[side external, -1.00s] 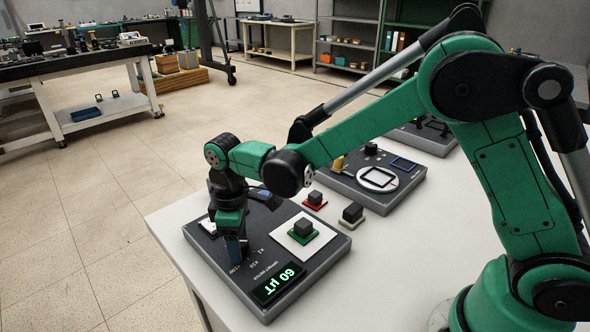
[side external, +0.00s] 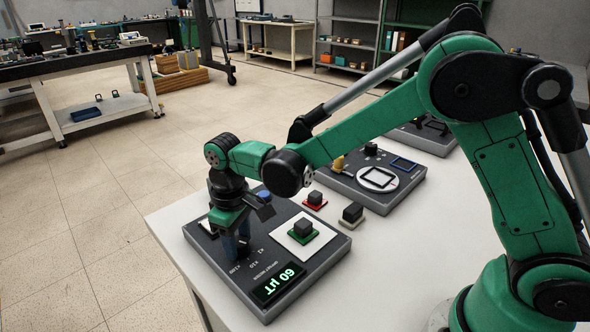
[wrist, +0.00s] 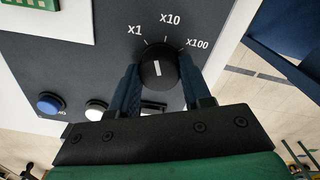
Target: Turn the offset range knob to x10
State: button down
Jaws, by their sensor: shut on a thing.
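The black round offset range knob (wrist: 158,68) sits on the dark face of the offset meter (side external: 222,281). Its white pointer line tilts slightly left of up in the wrist view, between the x1 (wrist: 135,30) and x10 (wrist: 170,19) labels and seemingly nearer x1. The x100 label (wrist: 197,43) is to the right. My gripper (wrist: 159,74) is shut on the knob, one blue finger on each side. The display (side external: 279,283) reads 60 µT.
A blue button (wrist: 49,103) and a white round button (wrist: 96,109) lie left of the knob in the wrist view. A dark block on a green base (side external: 303,231) stands on the meter's white pad. Red-based (side external: 315,200) and beige-based (side external: 352,215) blocks stand on the table nearby.

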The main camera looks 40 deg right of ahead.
aim_at(238, 240)
jog(key=shift+m, duration=2.2)
jog(key=shift+c, duration=1.9)
grip_release()
jog(key=shift+r, duration=2.8)
